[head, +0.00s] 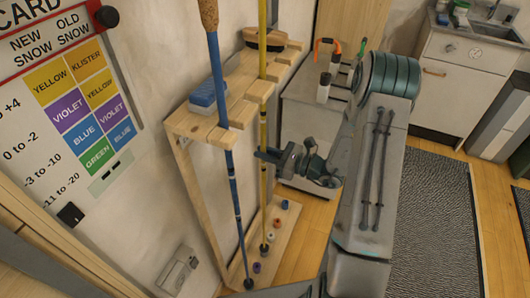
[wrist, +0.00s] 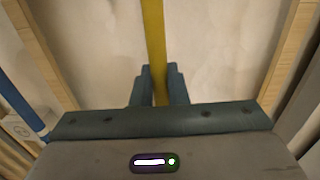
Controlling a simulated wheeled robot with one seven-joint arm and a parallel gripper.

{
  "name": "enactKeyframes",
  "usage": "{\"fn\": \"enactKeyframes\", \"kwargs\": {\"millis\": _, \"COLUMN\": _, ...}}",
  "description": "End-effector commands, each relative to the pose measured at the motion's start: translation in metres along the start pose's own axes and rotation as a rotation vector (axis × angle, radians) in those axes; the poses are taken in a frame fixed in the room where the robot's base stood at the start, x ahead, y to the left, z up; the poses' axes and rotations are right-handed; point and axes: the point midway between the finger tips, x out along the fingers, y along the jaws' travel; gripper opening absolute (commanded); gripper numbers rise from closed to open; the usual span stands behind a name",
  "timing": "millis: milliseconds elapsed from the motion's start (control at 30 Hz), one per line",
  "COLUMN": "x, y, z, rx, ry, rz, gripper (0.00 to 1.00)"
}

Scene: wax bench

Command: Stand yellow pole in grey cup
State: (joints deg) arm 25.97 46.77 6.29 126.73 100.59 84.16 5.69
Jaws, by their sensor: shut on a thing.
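The yellow pole (head: 263,105) stands nearly upright at the wooden rack, passing by the notched top shelf. My gripper (head: 264,156) is shut on its shaft about midway up. In the wrist view the yellow pole (wrist: 153,45) runs between my two fingers (wrist: 158,88). The pole's dark lower end (head: 264,249) is at the row of small cups on the rack's base board. I cannot tell whether it is inside a cup or just above one. The grey cup is not clearly distinguishable; the pole's end may cover it.
A blue pole (head: 226,160) stands left of the yellow one, also in the wrist view (wrist: 20,108). A blue sponge-like block (head: 207,93) lies on the shelf.

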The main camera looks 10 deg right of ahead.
Motion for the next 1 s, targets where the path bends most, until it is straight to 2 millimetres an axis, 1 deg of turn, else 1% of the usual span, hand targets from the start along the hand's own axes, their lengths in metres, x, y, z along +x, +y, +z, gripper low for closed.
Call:
{"fn": "enactKeyframes", "kwargs": {"millis": 833, "x": 0.000, "y": 0.000, "z": -0.026, "rx": -0.001, "ry": -0.001, "rz": 0.000, "gripper": 0.00}}
{"fn": "enactKeyframes", "kwargs": {"millis": 867, "x": 0.000, "y": 0.000, "z": -0.025, "rx": -0.002, "ry": -0.001, "rz": 0.000, "gripper": 0.19}}
{"fn": "enactKeyframes", "kwargs": {"millis": 900, "x": 0.000, "y": 0.000, "z": -0.025, "rx": -0.001, "ry": -0.001, "rz": 0.000, "gripper": 0.30}}
{"fn": "enactKeyframes", "kwargs": {"millis": 933, "x": 0.000, "y": 0.000, "z": -0.025, "rx": -0.001, "ry": -0.001, "rz": 0.000, "gripper": 0.38}}
{"fn": "enactKeyframes", "kwargs": {"millis": 1000, "x": 0.000, "y": 0.000, "z": -0.025, "rx": -0.001, "ry": -0.001, "rz": 0.000, "gripper": 0.39}}
